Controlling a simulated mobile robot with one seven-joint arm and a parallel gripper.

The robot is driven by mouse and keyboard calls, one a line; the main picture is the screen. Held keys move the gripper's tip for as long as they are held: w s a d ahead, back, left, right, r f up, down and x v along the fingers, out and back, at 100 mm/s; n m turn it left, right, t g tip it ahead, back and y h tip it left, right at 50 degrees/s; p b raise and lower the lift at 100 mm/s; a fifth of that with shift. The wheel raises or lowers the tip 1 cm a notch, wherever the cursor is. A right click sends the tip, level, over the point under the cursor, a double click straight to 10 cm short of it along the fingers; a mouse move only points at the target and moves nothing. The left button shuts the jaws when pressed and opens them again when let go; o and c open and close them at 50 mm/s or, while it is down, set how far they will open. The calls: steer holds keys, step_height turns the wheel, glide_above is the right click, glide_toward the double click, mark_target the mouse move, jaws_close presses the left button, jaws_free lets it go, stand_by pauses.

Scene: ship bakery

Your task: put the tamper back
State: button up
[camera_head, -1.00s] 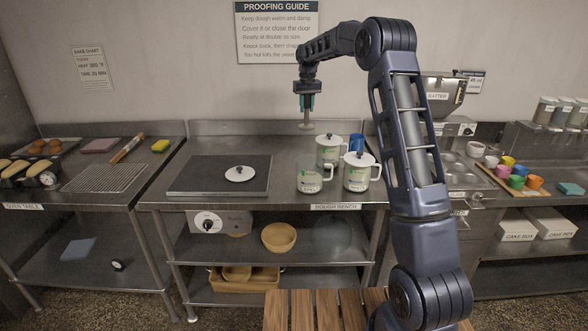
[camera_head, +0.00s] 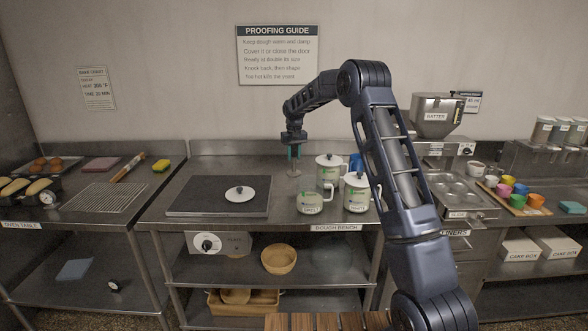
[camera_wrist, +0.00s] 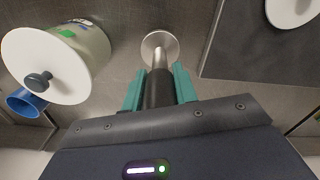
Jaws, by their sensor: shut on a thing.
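The tamper has a dark handle (camera_wrist: 158,92) and a round metal foot (camera_wrist: 160,46), both in the wrist view. My gripper (camera_wrist: 160,88) is shut on its handle with teal fingers on both sides. In the head view my gripper (camera_head: 294,152) points down over the back of the dough bench (camera_head: 190,212). The tamper's foot (camera_head: 294,173) shows low under it, at or just above the bench top; I cannot tell whether it touches. It is right of the dark slab and left of the white canisters.
Lidded canisters (camera_head: 357,197) stand close right, with a lidless one (camera_head: 312,203) in front and a blue cup (camera_head: 355,161) behind. A white lid (camera_head: 240,194) lies on the dark slab (camera_head: 190,197). Bare bench lies between slab and canisters.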

mark_target(294, 171)
steer(key=shift+f, duration=3.2)
steer(key=shift+f, duration=0.1)
steer(key=o, duration=1)
steer(key=shift+c, duration=0.2)
